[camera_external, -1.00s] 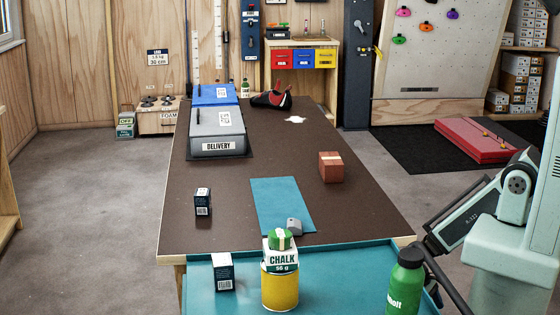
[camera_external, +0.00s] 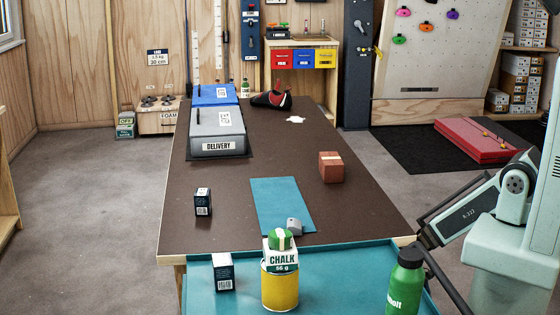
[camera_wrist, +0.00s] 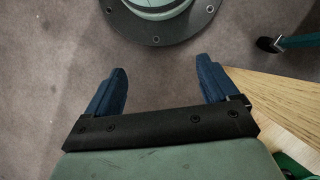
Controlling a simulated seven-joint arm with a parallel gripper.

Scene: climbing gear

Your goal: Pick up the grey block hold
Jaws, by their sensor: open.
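A small grey block hold (camera_external: 294,226) sits at the near end of the teal mat (camera_external: 283,203) on the brown table. The grey block hold is not in the wrist view.
A yellow can (camera_external: 280,287) stands under the chalk pack on the teal front surface (camera_external: 340,285), with a green bottle (camera_external: 405,283) to the right. A brick-red block (camera_external: 331,167), dark boxes (camera_external: 203,202), a grey delivery bin (camera_external: 217,132) and a shoe occupy the table. Its middle is clear.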

